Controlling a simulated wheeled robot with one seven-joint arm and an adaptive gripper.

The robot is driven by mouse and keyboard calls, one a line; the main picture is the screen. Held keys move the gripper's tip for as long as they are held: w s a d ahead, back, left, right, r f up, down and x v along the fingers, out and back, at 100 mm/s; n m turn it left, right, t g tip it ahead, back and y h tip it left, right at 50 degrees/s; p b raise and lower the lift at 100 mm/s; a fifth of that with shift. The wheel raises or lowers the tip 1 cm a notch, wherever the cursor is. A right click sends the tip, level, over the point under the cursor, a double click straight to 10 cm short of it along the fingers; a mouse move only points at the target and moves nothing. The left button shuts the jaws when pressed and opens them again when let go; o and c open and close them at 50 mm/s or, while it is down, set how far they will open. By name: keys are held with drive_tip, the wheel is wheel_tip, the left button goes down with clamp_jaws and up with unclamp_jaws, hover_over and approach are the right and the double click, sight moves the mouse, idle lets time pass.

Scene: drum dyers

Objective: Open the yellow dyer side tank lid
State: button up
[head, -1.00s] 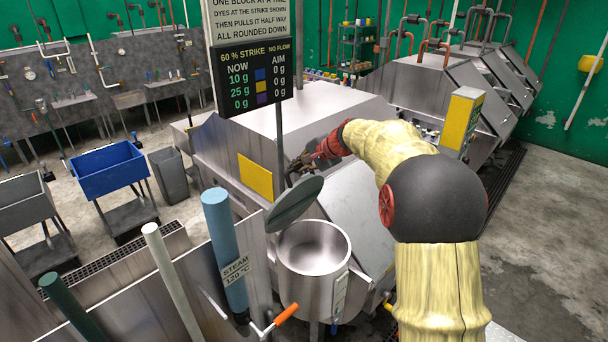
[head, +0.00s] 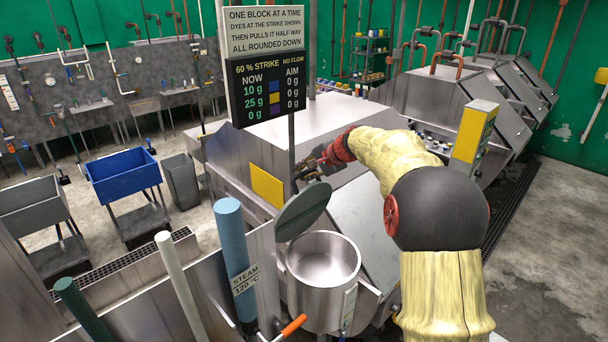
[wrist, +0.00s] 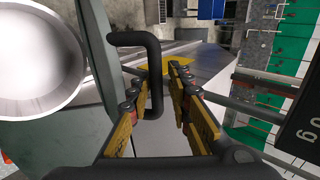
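The side tank (head: 322,262) is a round steel vessel with its mouth uncovered in the head view. Its grey-green disc lid (head: 303,211) stands tilted up at the tank's far left rim. In the wrist view the lid (wrist: 105,35) shows beside the bright round tank mouth (wrist: 35,50). A black bent lid handle (wrist: 154,70) reaches between my gripper's fingers. My gripper (wrist: 160,75) is open, with a gap between its yellow-and-red fingers; whether the left finger touches the handle is unclear. In the head view my gripper (head: 304,174) is just behind the lid, small and partly hidden.
A yellow panel (head: 267,185) is on the steel dyer body behind the lid. A post with a strike display (head: 267,92) rises close to my gripper. A blue steam pipe (head: 236,258) and an orange-handled lever (head: 294,325) stand near the tank. A blue tub (head: 123,174) is farther left.

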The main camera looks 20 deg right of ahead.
drive_tip(key=shift+f, duration=0.2)
drive_tip(key=v, duration=1.2)
idle(0.4)
